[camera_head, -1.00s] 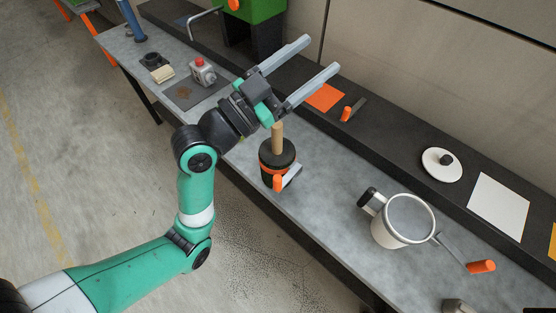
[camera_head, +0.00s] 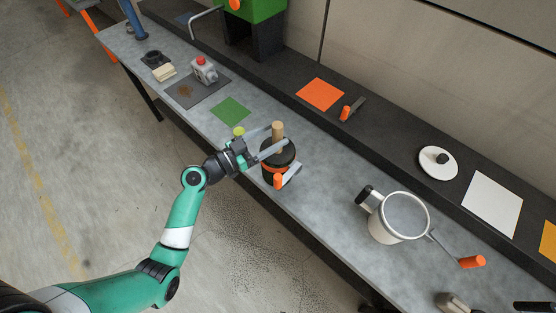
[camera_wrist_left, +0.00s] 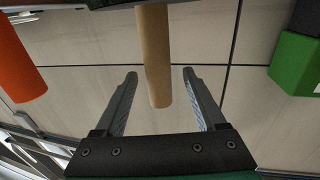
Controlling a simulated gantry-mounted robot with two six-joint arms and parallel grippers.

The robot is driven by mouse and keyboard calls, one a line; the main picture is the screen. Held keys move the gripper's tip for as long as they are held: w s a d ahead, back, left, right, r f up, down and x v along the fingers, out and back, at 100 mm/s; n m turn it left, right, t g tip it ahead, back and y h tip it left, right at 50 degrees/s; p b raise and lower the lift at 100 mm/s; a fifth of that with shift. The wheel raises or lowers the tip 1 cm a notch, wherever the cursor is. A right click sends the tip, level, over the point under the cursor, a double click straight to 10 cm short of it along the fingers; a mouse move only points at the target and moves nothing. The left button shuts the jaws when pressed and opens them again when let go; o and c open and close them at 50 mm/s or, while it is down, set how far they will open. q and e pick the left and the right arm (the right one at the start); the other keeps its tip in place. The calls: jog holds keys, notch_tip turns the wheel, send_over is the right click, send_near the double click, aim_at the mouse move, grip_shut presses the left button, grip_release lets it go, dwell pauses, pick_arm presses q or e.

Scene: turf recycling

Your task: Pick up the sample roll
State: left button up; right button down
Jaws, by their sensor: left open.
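A tan cylinder (camera_head: 277,130) stands upright from a black-topped canister with an orange band (camera_head: 268,168); it fits the sample roll best, though I cannot tell for sure. My left gripper (camera_head: 281,136) is open, its two fingers reaching from the left to either side of the cylinder. In the left wrist view the tan cylinder (camera_wrist_left: 154,50) hangs from the top, its end between the fingers of my left gripper (camera_wrist_left: 159,73), with gaps on both sides. A yellow-green round thing (camera_head: 239,131) sits just behind the gripper. My right gripper is not seen.
The canister's orange crank grip (camera_head: 278,182) sticks out at its front; an orange cylinder (camera_wrist_left: 20,65) shows in the wrist view. A green square (camera_head: 231,112) lies left on the grey bench (camera_head: 325,205). A white pot (camera_head: 398,222) stands right. Bench between canister and pot is clear.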

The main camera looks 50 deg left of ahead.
pick_arm(q)
jog(key=w, duration=0.3)
jog(key=w+d, duration=0.1)
jog(key=w, duration=0.1)
jog(key=shift+w, duration=0.1)
jog(key=shift+f, duration=0.1)
grip_shut()
dwell(1.2)
